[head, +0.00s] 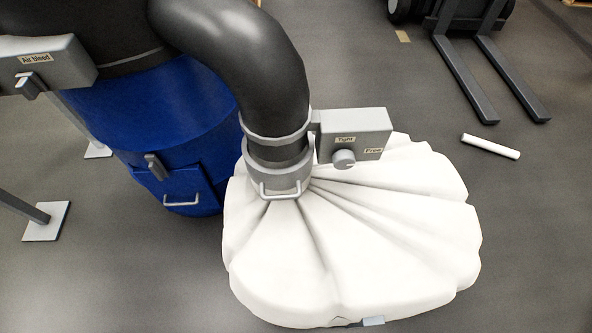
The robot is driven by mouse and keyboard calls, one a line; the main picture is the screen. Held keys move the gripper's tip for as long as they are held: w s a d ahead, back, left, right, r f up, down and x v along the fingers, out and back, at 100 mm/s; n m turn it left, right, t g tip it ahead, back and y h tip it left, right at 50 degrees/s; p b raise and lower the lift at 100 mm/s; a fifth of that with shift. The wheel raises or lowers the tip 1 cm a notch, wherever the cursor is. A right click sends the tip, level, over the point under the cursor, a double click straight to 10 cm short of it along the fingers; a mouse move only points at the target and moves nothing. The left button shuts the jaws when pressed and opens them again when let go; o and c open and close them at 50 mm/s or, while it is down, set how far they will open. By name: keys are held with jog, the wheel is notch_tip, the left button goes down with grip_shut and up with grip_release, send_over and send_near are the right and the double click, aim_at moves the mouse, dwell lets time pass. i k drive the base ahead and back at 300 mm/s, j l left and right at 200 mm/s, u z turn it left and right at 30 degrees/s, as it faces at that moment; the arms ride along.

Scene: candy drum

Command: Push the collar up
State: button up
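The grey collar (292,179) sits low around the dark pipe (255,60), at the gathered mouth of the white bag (370,245). A light grey loop handle (281,195) sticks out from the collar's front. A band of dark pipe shows between the collar and a fixed-looking grey ring (247,131) above it. A grey box (370,122) beside the ring carries a round knob (344,159) and labels that seem to read "Tight" and "Free"; I cannot tell the knob's setting for sure. My gripper is not in view.
A blue drum (150,110) with a handled door (185,190) stands left of the bag. A grey "Air bleed" box (45,65) is at upper left. Forklift forks (465,80) and a white roll (491,146) lie at right. Floor right of the bag is clear.

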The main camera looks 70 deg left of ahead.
aim_at(287, 179)
jog(key=k+l+u, duration=0.1)
jog(key=u, duration=0.2)
jog(key=k+u, duration=0.1)
jog(key=u, duration=0.2)
jog(key=i+u, duration=0.1)
jog(key=u, duration=0.55)
jog(key=i+u, duration=0.15)
jog(key=u, duration=0.2)
